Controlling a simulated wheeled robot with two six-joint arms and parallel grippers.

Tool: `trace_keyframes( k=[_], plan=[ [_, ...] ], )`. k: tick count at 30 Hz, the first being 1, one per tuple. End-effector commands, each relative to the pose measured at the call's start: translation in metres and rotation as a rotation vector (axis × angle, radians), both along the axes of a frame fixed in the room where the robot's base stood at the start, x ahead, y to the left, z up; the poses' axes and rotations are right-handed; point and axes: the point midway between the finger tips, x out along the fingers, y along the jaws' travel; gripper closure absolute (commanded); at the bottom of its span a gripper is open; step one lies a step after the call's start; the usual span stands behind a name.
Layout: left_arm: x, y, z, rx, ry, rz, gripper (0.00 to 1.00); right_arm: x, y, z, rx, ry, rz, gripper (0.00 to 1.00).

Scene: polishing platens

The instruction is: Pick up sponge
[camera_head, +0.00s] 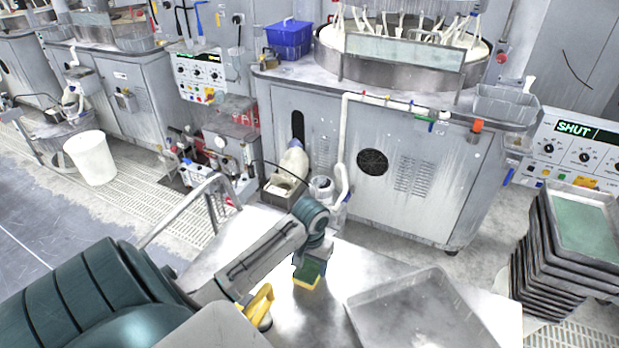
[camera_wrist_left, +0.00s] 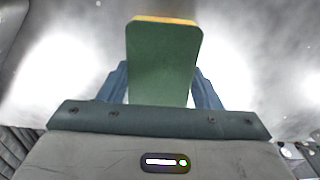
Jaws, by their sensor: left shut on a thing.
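A sponge with a green face and a yellow underside (camera_head: 307,274) is at my left gripper (camera_head: 311,254), above or on the shiny metal table (camera_head: 260,258). In the left wrist view, the sponge (camera_wrist_left: 163,62) fills the space between the blue fingers of the left gripper (camera_wrist_left: 162,88), green face toward the camera and a yellow edge at the top. The left gripper is shut on it. I cannot tell whether the sponge touches the table. My right gripper is not in view.
A shallow metal tray (camera_head: 420,304) lies on the table to the right of the sponge. A yellow-handled item (camera_head: 259,303) is at the left, by my arm. A polishing machine (camera_head: 365,160) stands behind the table, and stacked trays (camera_head: 570,265) stand at the right.

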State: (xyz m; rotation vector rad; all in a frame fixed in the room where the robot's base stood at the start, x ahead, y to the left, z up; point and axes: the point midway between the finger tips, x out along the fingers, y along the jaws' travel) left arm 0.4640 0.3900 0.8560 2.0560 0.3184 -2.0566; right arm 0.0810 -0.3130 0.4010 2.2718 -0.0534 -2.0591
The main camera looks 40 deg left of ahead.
Motion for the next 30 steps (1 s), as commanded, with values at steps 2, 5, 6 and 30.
trace_keyframes(
  k=[2, 5, 6, 30],
  plan=[
    [0.0, 0.0, 0.0, 0.0, 0.0, 0.0, 0.63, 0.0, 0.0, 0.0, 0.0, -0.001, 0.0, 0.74],
    [0.0, 0.0, 0.0, 0.0, 0.0, 0.0, 0.63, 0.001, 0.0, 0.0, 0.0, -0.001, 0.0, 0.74],
    [0.0, 0.0, 0.001, 0.0, -0.001, 0.0, 0.63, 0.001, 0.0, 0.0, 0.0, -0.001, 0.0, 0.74],
    [0.0, 0.0, 0.101, -0.001, 0.0, 0.0, 0.63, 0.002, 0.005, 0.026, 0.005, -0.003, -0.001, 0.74]
  ],
)
